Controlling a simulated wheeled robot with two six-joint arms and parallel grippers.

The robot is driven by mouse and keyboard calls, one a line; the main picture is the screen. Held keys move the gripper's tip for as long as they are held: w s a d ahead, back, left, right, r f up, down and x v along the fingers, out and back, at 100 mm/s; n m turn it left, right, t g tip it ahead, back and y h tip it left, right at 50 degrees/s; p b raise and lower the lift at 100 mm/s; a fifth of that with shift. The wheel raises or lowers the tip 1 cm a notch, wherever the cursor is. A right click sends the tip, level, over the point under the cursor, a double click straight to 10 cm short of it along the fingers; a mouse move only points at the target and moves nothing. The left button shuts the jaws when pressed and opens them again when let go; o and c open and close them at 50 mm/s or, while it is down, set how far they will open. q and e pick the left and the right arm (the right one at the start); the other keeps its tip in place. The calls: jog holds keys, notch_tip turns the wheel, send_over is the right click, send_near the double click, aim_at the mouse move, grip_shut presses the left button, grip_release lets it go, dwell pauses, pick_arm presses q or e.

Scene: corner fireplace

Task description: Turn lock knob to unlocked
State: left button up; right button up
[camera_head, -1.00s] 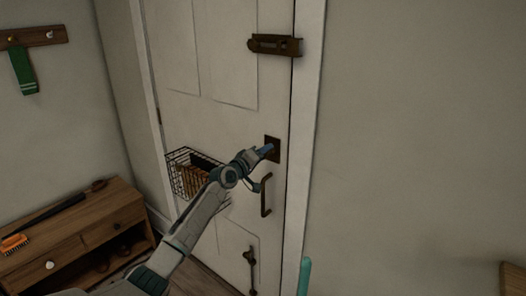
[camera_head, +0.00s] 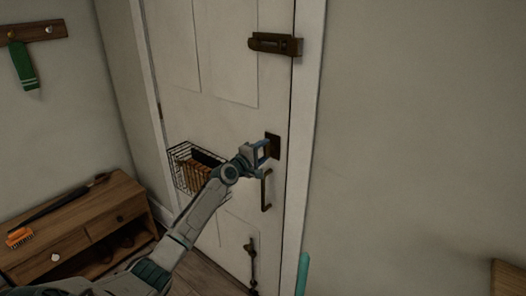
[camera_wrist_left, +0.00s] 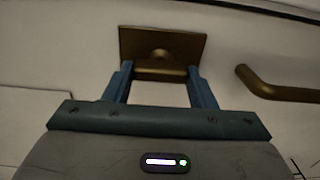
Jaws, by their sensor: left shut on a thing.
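The lock knob (camera_wrist_left: 160,70) is brass and sits on a square brass plate (camera_head: 273,146) on the white door (camera_head: 225,120), near its right edge. My left gripper (camera_head: 265,149) is at the plate. In the left wrist view its two blue fingers (camera_wrist_left: 160,80) stand on either side of the knob and are shut on it. The fingers stay well apart because the knob is between them. In the head view the knob is hidden behind the fingers. My right gripper is not in view.
A brass door handle (camera_head: 266,190) is just below the plate. A slide latch (camera_head: 275,44) is above, and a lower bolt (camera_head: 251,265) is near the floor. A wire basket (camera_head: 190,170) hangs left of my arm. A wooden bench (camera_head: 75,225) stands at the left wall.

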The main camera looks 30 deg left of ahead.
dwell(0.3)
pick_arm(q)
jog(key=o, duration=1)
jog(key=shift+s, duration=0.1)
jog(key=s, duration=0.3)
jog(key=s+p, duration=0.1)
jog(key=s, duration=0.3)
jog(key=s+a, duration=0.1)
jog(key=s, duration=0.2)
jog(key=shift+s+p, duration=0.3)
jog(key=shift+s, duration=0.05)
